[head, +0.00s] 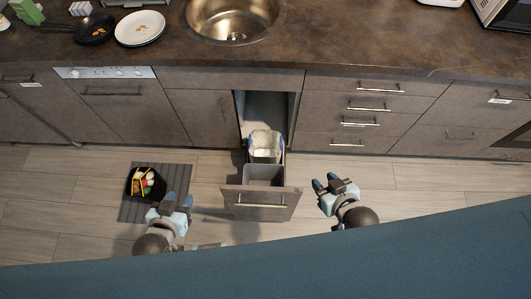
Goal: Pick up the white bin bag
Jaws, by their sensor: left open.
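The pull-out bin drawer (259,203) stands open below the sink. Its rear bin holds a pale, whitish bag (265,146), whose rim shows around the bin's opening. The front compartment (263,175) is grey and looks empty. My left gripper (179,201) is open and empty, left of the drawer, apart from it and the bag. My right gripper (326,184) is to the right of the drawer, also apart from it, and its fingers look spread with nothing between them. The lower part of the bag is hidden inside the bin.
A black container (146,184) with colourful contents stands on a grey mat (134,211) left of my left gripper. Closed cabinets and drawers flank the opening. The counter (330,40) overhangs behind.

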